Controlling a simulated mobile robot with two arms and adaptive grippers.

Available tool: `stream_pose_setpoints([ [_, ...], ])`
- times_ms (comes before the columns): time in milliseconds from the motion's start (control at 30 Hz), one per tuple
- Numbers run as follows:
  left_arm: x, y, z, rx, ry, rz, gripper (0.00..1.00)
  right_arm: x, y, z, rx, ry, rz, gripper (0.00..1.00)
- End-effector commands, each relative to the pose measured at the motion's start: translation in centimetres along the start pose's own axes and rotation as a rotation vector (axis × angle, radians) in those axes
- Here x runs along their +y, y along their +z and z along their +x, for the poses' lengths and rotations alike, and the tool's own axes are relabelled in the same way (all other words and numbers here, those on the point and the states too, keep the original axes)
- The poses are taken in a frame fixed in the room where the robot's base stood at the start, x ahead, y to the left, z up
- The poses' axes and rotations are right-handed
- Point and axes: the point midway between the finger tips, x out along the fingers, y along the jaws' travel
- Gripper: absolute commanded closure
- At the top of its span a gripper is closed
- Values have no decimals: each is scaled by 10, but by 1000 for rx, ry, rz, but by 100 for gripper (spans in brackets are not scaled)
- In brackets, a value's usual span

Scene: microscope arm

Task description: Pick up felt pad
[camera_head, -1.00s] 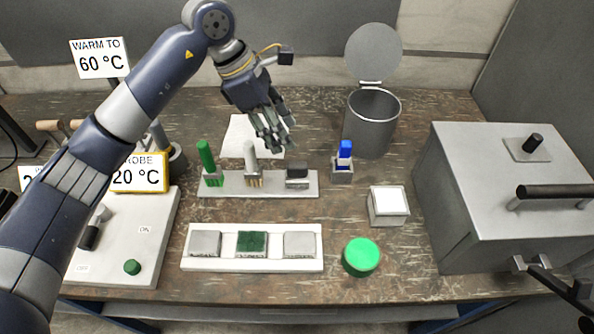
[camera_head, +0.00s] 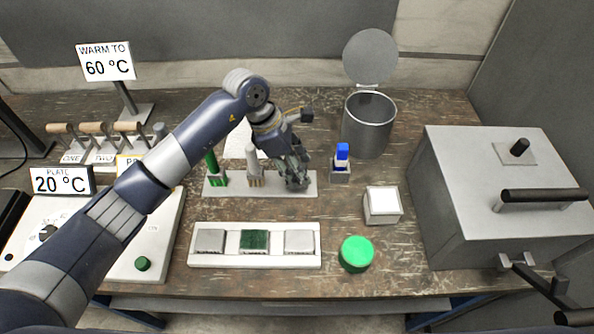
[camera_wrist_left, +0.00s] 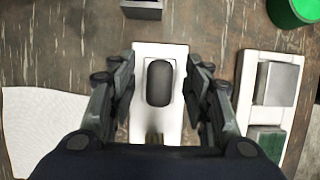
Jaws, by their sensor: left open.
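The felt pad (camera_wrist_left: 158,82) is a dark, rounded block on the right-hand end of the white tool rack (camera_head: 225,187). In the wrist view it lies between the two fingers of my left gripper (camera_wrist_left: 160,75), with a gap on each side. My left gripper (camera_head: 296,180) is open and sits over that end of the rack in the head view, hiding the pad there. My right gripper is not in view.
A green brush (camera_head: 214,168) and a pale-handled brush (camera_head: 254,168) stand on the same rack. A blue-topped item (camera_head: 342,155) stands just right. In front are a tray with several square pads (camera_head: 204,261) and a green round lid (camera_head: 356,254).

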Motion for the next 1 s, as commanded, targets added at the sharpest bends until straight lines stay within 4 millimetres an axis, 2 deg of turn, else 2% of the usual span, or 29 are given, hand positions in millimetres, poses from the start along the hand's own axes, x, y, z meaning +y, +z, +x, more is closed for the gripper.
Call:
stream_pose_setpoints([
  [167,0,0,1,0,1,0,55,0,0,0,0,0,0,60],
  [200,0,0,1,0,1,0,60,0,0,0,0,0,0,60],
  [367,0,0,0,0,1,0,96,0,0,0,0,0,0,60],
  [400,0,0,0,0,1,0,100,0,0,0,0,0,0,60],
  [800,1,1,-2,-1,2,1,100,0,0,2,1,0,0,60],
  [1000,2,6,-15,0,5,3,100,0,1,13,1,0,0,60],
])
